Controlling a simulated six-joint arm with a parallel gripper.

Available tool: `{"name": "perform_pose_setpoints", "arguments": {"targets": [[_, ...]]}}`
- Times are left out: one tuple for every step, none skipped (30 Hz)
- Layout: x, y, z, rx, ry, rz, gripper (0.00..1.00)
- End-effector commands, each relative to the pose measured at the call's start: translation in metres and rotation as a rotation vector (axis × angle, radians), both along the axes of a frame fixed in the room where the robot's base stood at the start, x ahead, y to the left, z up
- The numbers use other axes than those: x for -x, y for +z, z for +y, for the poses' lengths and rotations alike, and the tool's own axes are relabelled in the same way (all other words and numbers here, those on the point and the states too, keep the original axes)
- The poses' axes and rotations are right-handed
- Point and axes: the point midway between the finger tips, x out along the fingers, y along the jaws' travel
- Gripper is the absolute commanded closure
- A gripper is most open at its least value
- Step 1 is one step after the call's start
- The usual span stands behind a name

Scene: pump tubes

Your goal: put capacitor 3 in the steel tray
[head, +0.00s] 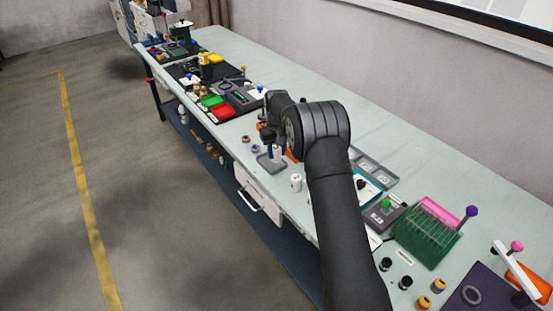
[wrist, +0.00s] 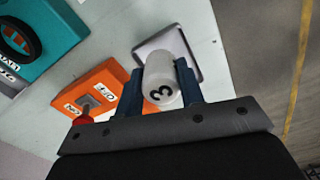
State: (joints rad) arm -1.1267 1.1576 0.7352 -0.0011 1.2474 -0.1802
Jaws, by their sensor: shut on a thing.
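Capacitor 3 (wrist: 162,82), a white cylinder with a black "3" on its end, is between the two blue fingers of my gripper (wrist: 160,76) in the wrist view. The gripper is shut on it. The steel tray (wrist: 186,52), a grey rounded square, lies beyond the capacitor, which covers part of it. In the head view my gripper (head: 275,143) is over the small steel tray (head: 263,162), and the capacitor (head: 277,154) shows as a white shape at the tray. I cannot tell whether the capacitor touches the tray floor.
Another white cylinder (head: 296,183) stands on the bench right of the tray. An orange box (wrist: 95,92) with a red knob and a teal device (wrist: 42,35) are close by in the wrist view. The bench's front edge is near the tray. A green rack (head: 427,233) stands further right.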

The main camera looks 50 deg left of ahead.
Motion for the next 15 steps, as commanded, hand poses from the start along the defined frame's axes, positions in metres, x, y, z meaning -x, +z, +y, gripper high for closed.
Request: {"name": "perform_pose_setpoints", "arguments": {"targets": [[0.000,-0.002,0.001,0.000,0.000,0.000,0.89],[0.001,-0.004,0.001,0.001,0.000,0.000,0.89],[0.001,-0.008,0.001,0.001,0.000,0.000,0.89],[0.001,-0.011,0.000,0.002,0.000,0.001,0.89],[0.001,-0.015,0.000,0.002,0.000,0.001,0.89],[0.001,-0.022,0.000,0.001,0.000,0.000,0.89],[0.001,-0.027,0.000,0.001,0.000,0.000,0.89],[0.001,-0.032,0.000,0.002,0.000,0.001,0.89],[0.001,-0.036,0.000,0.000,0.000,-0.001,0.89],[0.000,-0.039,0.000,-0.001,0.000,-0.001,0.89],[0.000,-0.040,0.000,-0.003,0.000,-0.002,0.89],[0.000,-0.040,0.001,-0.002,0.000,-0.003,0.89],[0.000,-0.040,0.001,-0.003,0.000,-0.003,0.89],[0.000,-0.040,0.001,-0.003,0.000,-0.003,0.89],[0.000,-0.039,0.001,-0.003,0.000,-0.003,0.89]]}}
